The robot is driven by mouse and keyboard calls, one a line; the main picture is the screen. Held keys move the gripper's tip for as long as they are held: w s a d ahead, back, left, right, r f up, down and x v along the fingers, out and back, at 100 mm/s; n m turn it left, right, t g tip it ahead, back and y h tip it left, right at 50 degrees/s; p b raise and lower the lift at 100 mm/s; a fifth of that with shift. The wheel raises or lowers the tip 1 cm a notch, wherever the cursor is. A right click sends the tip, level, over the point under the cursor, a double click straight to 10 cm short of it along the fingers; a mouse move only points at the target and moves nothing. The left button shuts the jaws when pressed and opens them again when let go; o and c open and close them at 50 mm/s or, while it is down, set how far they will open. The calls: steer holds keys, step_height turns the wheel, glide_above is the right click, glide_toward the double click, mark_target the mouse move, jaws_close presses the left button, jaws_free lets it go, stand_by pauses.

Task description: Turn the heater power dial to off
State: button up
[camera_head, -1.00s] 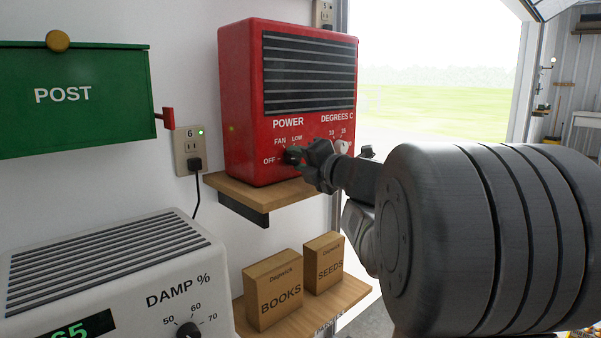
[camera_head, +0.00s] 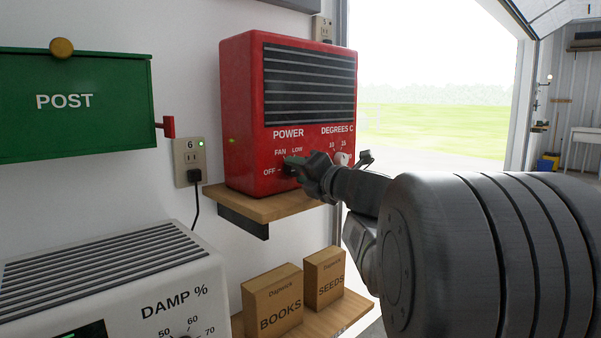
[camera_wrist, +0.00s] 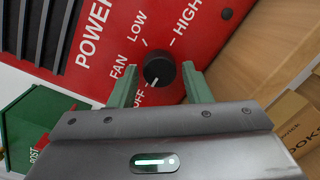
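The red heater (camera_head: 242,110) stands on a wooden shelf, with its POWER dial at the lower left of its front. In the wrist view the black, round power dial (camera_wrist: 159,70) sits between my two green fingers. My gripper (camera_wrist: 160,75) is open, with a small gap on each side of the dial. The labels OFF, FAN, LOW and HIGH surround the dial. A white mark shows at the dial's lower edge toward OFF; I cannot tell whether it is the pointer or a tick.
The DEGREES C dial (camera_head: 343,158) is just right of my gripper. The wooden shelf (camera_head: 262,207) is below it. Lower down are the BOOKS box (camera_head: 272,302) and SEEDS box (camera_head: 324,278). A white DAMP unit (camera_head: 110,280), green POST box (camera_head: 75,105) and outlet (camera_head: 190,160) are left.

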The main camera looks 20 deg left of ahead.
steer(key=shift+o, duration=0.6)
steer(key=shift+s+d, duration=0.15)
steer(key=shift+d, duration=0.1)
steer(key=p+v, duration=0.3)
steer(key=v, duration=1)
steer(key=b+x, duration=0.3)
steer(key=x, duration=0.9)
steer(key=shift+a, duration=0.25)
steer(key=shift+w+a, duration=0.4)
steer(key=shift+a, duration=0.1)
